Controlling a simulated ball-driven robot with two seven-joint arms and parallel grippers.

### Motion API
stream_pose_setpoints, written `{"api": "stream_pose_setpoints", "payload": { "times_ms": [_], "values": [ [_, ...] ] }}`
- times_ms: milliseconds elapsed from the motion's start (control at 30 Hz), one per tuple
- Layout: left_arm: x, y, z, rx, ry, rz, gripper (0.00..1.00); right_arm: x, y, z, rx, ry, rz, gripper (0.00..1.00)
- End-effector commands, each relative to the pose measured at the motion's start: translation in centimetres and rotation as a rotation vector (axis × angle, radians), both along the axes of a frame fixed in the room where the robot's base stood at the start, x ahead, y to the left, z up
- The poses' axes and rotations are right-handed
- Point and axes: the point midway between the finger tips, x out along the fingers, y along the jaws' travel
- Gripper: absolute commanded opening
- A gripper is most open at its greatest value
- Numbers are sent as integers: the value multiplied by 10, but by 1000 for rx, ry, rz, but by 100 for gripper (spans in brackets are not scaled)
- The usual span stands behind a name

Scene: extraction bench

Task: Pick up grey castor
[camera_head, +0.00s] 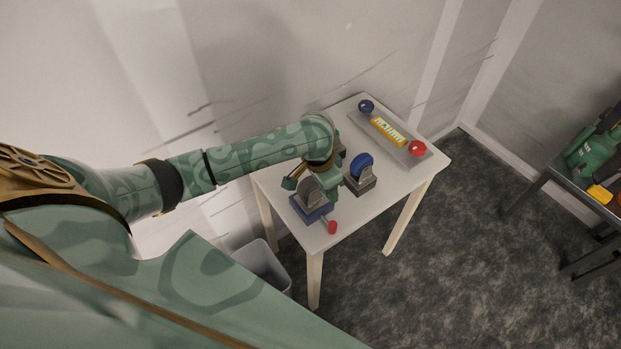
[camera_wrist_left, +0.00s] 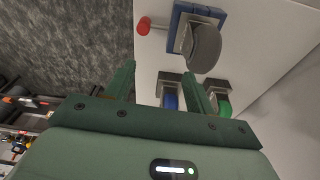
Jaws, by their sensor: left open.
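The grey castor (camera_head: 311,188) stands in a blue base with a red-ended handle (camera_head: 332,227) on the white table's near side. In the left wrist view the grey castor (camera_wrist_left: 205,47) is at the top, beyond my fingertips, against the blue base (camera_wrist_left: 187,12). My left gripper (camera_wrist_left: 158,64) is open, with nothing between its fingers. It is apart from the castor, which lies ahead and right of the fingers in that view. In the head view my left arm hides most of the gripper. My right gripper is not in view.
A blue castor (camera_head: 361,166) with a grey bracket stands close by. A green wheel (camera_wrist_left: 223,105) shows beside it in the wrist view. A grey plate (camera_head: 414,158) with blue and red knobs is at the table's back. A bin (camera_head: 262,266) stands below.

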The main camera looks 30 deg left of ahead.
Motion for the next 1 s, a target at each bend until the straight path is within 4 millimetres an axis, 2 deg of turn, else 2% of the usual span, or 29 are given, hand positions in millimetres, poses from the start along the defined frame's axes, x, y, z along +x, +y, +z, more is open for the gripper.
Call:
{"api": "stream_pose_setpoints", "payload": {
  "times_ms": [33,100,200,300,367,700,1000],
  "values": [
    [12,17,34,27,24,15,55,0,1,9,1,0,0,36],
    [18,34,64,51,75,44,55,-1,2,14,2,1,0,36],
    [20,51,93,74,128,76,55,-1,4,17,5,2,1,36],
    [20,59,101,84,154,94,55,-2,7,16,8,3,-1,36],
    [19,60,94,84,163,97,55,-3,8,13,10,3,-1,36],
    [19,59,13,80,163,97,55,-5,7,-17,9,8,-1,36],
    [22,58,-16,81,160,96,55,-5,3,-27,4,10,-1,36]
  ]
}}
